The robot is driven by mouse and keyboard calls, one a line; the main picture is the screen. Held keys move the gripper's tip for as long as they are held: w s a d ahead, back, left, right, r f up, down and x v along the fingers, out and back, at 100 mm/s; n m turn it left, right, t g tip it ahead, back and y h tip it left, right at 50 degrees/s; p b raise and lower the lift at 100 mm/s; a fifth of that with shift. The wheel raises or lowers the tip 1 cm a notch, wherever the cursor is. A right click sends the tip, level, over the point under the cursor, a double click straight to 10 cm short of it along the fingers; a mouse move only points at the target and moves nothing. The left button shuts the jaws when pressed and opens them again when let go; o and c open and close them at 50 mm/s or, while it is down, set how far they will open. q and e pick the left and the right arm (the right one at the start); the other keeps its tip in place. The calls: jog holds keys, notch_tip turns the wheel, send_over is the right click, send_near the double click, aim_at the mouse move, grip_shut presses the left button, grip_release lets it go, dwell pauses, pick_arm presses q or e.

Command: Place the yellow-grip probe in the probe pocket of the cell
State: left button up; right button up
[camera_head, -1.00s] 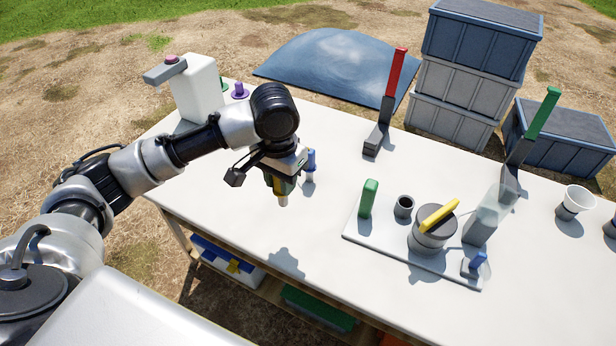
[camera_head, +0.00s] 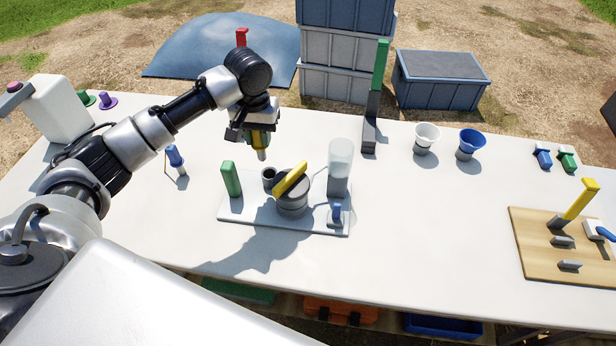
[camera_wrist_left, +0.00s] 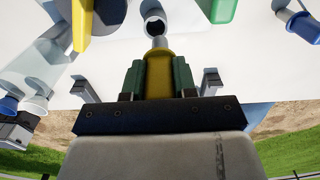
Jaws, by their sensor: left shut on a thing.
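My left gripper (camera_head: 260,135) is shut on the yellow-grip probe (camera_head: 261,143), which hangs with its tip down above the back of the white board. In the left wrist view the probe's yellow grip (camera_wrist_left: 158,76) sits between the green finger pads. The cell stands on the board (camera_head: 240,215). A small grey cup with a dark round opening (camera_head: 268,175), which looks like the probe pocket, is beside a round grey body (camera_head: 292,203) with a yellow handle (camera_head: 291,180). In the wrist view the cup's opening (camera_wrist_left: 154,14) lies just beyond the probe tip, apparently apart from it.
A green block (camera_head: 231,179) stands left of the cup. A clear bottle (camera_head: 340,160) and a small blue-topped piece (camera_head: 337,212) stand at the board's right. A blue-topped item (camera_head: 175,158) is left. The table front (camera_head: 420,245) is clear.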

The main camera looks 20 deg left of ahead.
pick_arm(q)
jog(key=shift+w+d+f, duration=0.4)
jog(key=shift+w+f, duration=0.25)
notch_tip(320, 180, down, 8)
jog(key=shift+s+a+f, duration=0.1)
jog(key=shift+f, duration=0.15)
pick_arm(e)
jog(key=shift+w+d+r, duration=0.15)
jog(key=shift+w, duration=0.05)
pick_arm(q)
jog(key=o, duration=0.9)
jog(key=shift+f, duration=0.1)
pick_arm(e)
jog(key=shift+a, duration=0.25)
